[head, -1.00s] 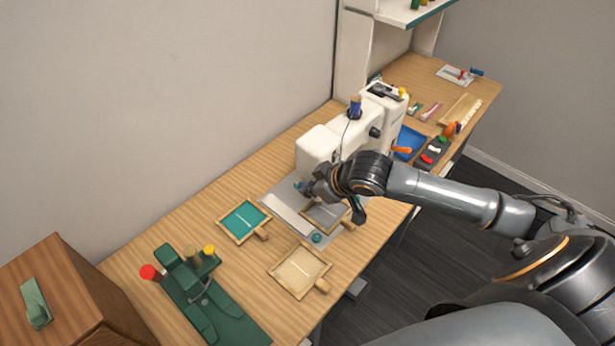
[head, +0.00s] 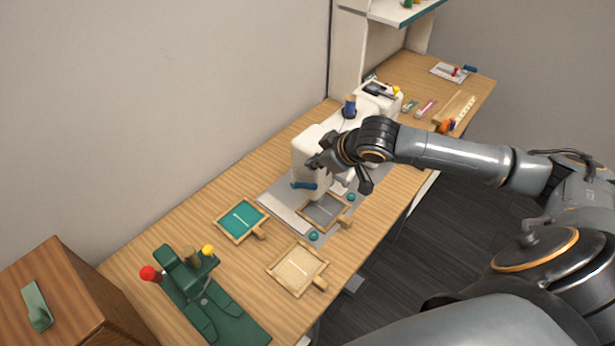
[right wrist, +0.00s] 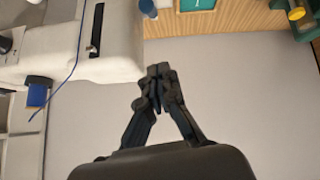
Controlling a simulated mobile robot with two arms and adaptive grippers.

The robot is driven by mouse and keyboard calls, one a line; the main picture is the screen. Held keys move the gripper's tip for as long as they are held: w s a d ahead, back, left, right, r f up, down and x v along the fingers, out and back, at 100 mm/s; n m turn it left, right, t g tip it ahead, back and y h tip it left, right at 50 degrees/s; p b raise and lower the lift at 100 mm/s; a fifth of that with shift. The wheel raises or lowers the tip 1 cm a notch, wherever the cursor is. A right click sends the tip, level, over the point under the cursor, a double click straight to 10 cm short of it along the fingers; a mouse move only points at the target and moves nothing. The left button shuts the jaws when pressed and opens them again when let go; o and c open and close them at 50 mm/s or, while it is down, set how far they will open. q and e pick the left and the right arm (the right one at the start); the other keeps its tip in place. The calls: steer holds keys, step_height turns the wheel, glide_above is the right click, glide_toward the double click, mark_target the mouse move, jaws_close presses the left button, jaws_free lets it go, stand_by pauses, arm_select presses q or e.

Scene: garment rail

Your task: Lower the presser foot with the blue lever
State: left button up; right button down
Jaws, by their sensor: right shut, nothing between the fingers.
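The white sewing machine (head: 312,142) stands on the table, partly hidden behind my right arm. The blue lever (head: 304,186) sticks out at the near end of its head, lying about level. In the right wrist view a blue piece, apparently the lever (right wrist: 147,8), shows at the top by the machine head (right wrist: 110,45). My right gripper (head: 317,163) is shut and empty, just above the lever and apart from it. Its closed fingertips show in the right wrist view (right wrist: 158,72). The presser foot cannot be made out. My left gripper is not in view.
A grey-filled wooden frame (head: 325,226) lies on the machine's grey plate. A teal frame (head: 241,219) and a beige frame (head: 298,268) lie nearby. A green device with a red knob (head: 149,273) stands front left.

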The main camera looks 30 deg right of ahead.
steer(key=p, duration=0.2)
glide_above(307, 185)
steer(key=w+a, duration=0.1)
steer(key=w, duration=0.1)
step_height(307, 185, down, 6)
steer(key=s+f+p, duration=0.1)
steer(key=f+p, duration=0.1)
steer(key=shift+s+d+f, duration=0.35)
steer(key=shift+d, duration=0.05)
steer(key=shift+s+d+f, duration=0.2)
steer(key=shift+s+f, duration=0.05)
steer(key=shift+f, duration=0.2)
steer(key=shift+w, duration=0.1)
